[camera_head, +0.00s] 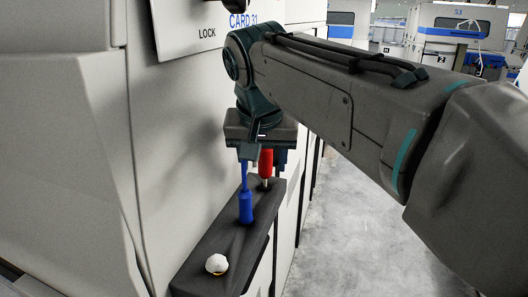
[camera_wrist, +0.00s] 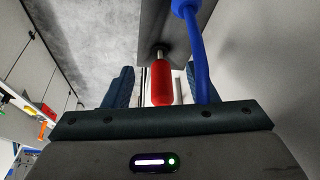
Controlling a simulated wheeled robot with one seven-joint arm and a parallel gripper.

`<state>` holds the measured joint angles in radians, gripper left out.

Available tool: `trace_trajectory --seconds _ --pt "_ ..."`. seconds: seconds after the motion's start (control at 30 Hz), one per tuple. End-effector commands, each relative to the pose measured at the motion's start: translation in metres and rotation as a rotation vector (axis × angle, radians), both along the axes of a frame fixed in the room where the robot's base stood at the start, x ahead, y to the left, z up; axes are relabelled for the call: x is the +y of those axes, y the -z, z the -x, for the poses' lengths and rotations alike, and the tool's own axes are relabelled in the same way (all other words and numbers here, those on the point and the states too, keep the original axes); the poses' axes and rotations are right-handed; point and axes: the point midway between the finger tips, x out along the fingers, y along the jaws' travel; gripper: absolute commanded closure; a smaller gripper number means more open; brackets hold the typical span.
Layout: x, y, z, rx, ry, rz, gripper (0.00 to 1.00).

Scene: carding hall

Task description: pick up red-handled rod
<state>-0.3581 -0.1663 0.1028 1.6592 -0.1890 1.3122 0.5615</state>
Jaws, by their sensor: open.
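The red-handled rod (camera_head: 266,163) stands upright on a dark narrow shelf (camera_head: 215,243) fixed to the machine's side. In the wrist view its red handle (camera_wrist: 161,86) shows with a short metal shaft running to the shelf. My gripper (camera_head: 263,153) is over the shelf's far end, pointing down. In the wrist view my gripper (camera_wrist: 159,74) is open, and the red handle appears between its two dark fingers. I cannot tell whether either finger touches the handle. The gripper hides the handle's top in the head view.
A blue-handled tool (camera_head: 246,205) stands just in front of the rod, close to my gripper; its blue stem (camera_wrist: 200,60) overlaps the right finger in the wrist view. A white knob (camera_head: 216,264) is at the shelf's near end. Grey floor (camera_head: 335,235) lies clear to the right.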

Motion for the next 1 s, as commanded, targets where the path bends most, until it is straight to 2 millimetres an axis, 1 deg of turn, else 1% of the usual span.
trace_trajectory --seconds 0.03,0.1,0.2,0.37,0.43,0.53,0.7,0.8,1.0 --pt "-0.001 -0.003 -0.009 0.003 0.000 0.001 0.48" --pt "-0.002 -0.002 -0.019 0.002 0.001 0.000 0.48" --pt "-0.003 -0.002 -0.028 0.000 0.003 0.000 0.48" --pt "-0.005 -0.001 -0.037 0.002 0.004 0.001 0.48" --pt "-0.006 -0.001 -0.046 0.002 0.004 0.000 0.48" --pt "-0.007 0.019 -0.051 0.005 0.004 0.002 0.48" --pt "-0.007 0.040 -0.060 0.002 0.004 0.000 0.48" --pt "-0.007 0.046 -0.062 0.001 0.004 0.000 0.48" --pt "-0.007 0.047 -0.063 0.000 0.004 -0.001 0.48"
